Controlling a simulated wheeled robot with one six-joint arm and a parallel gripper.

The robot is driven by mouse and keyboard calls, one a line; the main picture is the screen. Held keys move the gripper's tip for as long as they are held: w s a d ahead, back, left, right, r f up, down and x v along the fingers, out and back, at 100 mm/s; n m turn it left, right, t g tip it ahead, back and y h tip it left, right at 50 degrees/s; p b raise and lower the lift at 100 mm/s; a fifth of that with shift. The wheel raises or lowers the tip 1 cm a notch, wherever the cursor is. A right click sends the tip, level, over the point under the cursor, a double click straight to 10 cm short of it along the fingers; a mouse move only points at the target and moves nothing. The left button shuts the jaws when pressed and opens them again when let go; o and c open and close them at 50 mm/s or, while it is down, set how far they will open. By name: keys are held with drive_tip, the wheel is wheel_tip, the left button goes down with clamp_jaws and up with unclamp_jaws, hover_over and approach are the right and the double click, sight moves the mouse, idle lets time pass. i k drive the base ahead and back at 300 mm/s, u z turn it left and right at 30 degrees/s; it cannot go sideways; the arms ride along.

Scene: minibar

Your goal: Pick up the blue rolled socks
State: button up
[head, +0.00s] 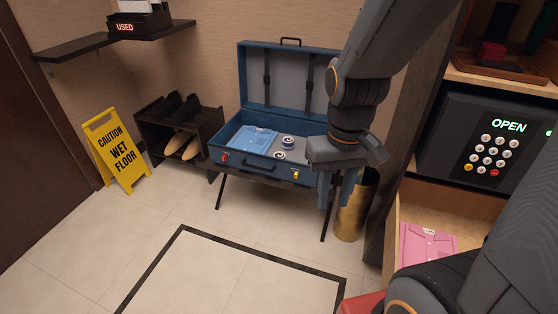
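Two small rolls with pale ends, which look like rolled socks, lie in the open blue suitcase (232,170). The farther roll (288,142) looks bluish. The nearer roll (280,155) looks darker, and its colour is hard to tell. My gripper (336,192) points down at the right end of the suitcase, to the right of both rolls and apart from them. Its two fingers look spread, with a gap between them and nothing seen in it. My arm hides the suitcase's right end.
A folded blue shirt (252,138) lies left of the rolls. The suitcase's raised lid (285,77) stands behind. A gold bin (352,217) is at right, below my gripper. A yellow wet-floor sign (117,152) and a shoe rack (208,128) stand left. The floor in front is clear.

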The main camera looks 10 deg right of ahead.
sight(288, 144)
drive_tip(key=u, duration=0.2)
drive_tip(key=k, duration=0.9)
drive_tip(key=u, duration=1)
drive_tip(key=i, duration=1.7)
drive_tip(key=z, duration=0.7)
drive_tip(key=i, duration=0.95)
drive_tip(key=z, duration=1.55)
drive_tip(key=i, duration=0.65)
drive_tip(key=z, duration=0.5)
